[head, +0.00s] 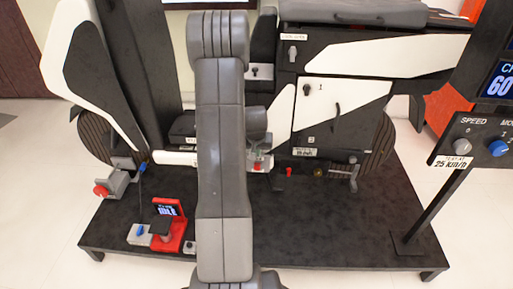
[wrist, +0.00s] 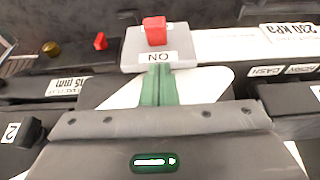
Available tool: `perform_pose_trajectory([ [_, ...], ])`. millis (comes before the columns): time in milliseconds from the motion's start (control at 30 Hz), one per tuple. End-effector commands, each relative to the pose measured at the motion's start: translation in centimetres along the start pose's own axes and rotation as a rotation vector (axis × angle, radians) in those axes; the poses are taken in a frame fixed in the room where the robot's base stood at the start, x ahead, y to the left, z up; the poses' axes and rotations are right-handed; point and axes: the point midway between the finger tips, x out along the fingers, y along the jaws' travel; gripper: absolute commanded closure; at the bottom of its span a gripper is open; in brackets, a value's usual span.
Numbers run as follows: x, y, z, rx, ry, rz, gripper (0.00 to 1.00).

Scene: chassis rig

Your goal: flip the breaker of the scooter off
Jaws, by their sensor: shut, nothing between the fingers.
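The breaker appears as a red lever (wrist: 155,30) on a grey box (wrist: 132,48) in the wrist view. A white label reading ON, upside down in this view, is on the box just below the lever. My gripper (wrist: 159,70) has its green fingers shut together and empty, with the tips at the lower edge of the label, below the lever. I cannot tell whether they touch the box. In the head view, the scooter (head: 340,65) stands on a dark platform, and my gripper (head: 258,152) is by the box at its middle, partly covering it.
The dark platform (head: 330,220) has bare room at the front right. A red stand with a small screen (head: 168,209) is at its front left. A post with a speed panel (head: 480,140) stands at the right. In the wrist view, a small red part (wrist: 100,41) lies left of the box.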

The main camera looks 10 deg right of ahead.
Motion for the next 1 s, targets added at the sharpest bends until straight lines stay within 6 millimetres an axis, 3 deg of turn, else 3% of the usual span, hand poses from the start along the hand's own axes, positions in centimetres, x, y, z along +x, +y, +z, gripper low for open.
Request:
perform_pose_trajectory([
  [33, 0.9, 0.0, 1.0, 0.0, -0.005, 0.0, 1.0],
  [233, 2.1, 0.0, 2.4, -0.001, -0.002, 0.0, 1.0],
  [1000, 2.4, 0.0, 2.9, 0.0, -0.002, 0.0, 1.0],
])
